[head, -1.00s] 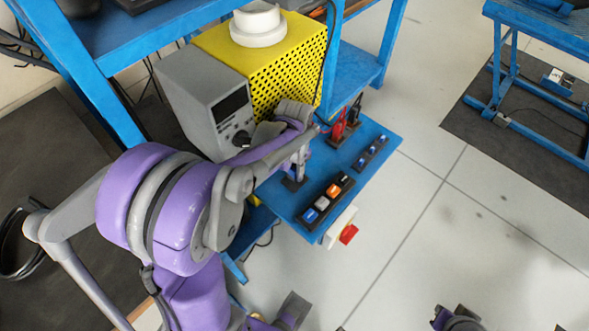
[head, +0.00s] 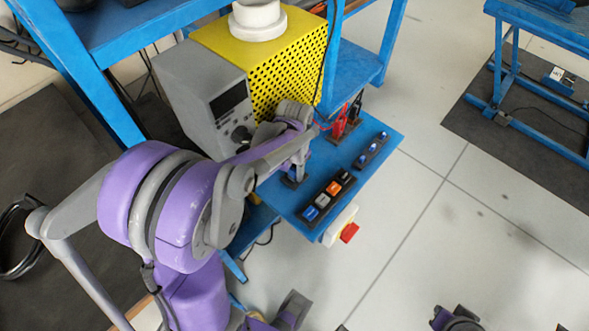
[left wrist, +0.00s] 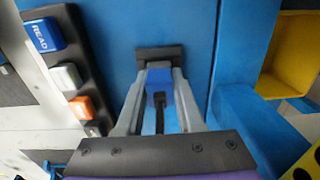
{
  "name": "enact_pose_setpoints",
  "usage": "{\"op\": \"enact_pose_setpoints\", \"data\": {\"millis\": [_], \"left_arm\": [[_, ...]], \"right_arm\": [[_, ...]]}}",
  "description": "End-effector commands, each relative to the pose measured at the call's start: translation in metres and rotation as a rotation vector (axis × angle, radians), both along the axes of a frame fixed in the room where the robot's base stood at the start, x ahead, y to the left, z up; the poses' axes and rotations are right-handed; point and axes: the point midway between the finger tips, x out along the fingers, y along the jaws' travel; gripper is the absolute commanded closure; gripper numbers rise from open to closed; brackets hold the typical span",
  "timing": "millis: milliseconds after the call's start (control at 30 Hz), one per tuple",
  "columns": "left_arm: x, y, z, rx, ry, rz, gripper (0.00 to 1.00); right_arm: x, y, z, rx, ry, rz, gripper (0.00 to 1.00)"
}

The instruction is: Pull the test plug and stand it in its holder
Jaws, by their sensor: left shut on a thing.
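My left gripper (left wrist: 156,80) is shut on the test plug, a blue piece (left wrist: 158,86) with a black stem or lead toward the camera. Beyond the plug, a dark block (left wrist: 160,53) lies on the blue shelf. Whether the plug is seated in the block or just above it, I cannot tell. In the head view my left gripper (head: 298,170) points down at the shelf, just in front of the grey instrument; the plug is mostly hidden there. I cannot tell whether the dark block is the socket or the holder.
A button strip (head: 328,195) lies near the shelf's front edge, beside a red-and-white switch (head: 347,232). A rack of blue pieces (head: 371,150) and red and black leads (head: 345,125) stand to the right. The grey instrument (head: 205,97) and yellow box (head: 275,62) stand behind.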

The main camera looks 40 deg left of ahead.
Motion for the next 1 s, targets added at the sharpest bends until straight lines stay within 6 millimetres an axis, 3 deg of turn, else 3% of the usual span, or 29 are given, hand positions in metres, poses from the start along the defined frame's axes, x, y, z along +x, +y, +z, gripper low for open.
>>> {"op": "enact_pose_setpoints", "data": {"millis": [100, 133, 333, 667, 767, 1000], "left_arm": [[0.0, 0.0, -0.002, 0.0, 0.0, 0.0, 1.0], [0.0, 0.0, -0.002, 0.0, 0.0, 0.0, 0.62], [0.0, 0.0, -0.002, 0.0, 0.0, 0.0, 0.29], [0.0, 0.0, 0.001, 0.0, 0.0, 0.0, 0.29], [0.0, 0.0, 0.012, 0.0, 0.0, 0.0, 0.29], [0.0, 0.0, 0.061, 0.0, -0.001, 0.0, 0.29]], "right_arm": [[0.0, 0.0, -0.002, 0.0, 0.001, 0.0, 1.0], [0.0, 0.0, -0.002, 0.0, 0.001, 0.0, 1.0], [0.0, 0.0, -0.001, 0.0, 0.0, 0.0, 1.0], [0.0, 0.0, -0.001, 0.0, 0.0, 0.0, 1.0], [0.0, 0.0, 0.001, 0.0, 0.0, 0.0, 1.0], [0.001, 0.0, 0.009, 0.0, -0.003, 0.0, 1.0]]}}
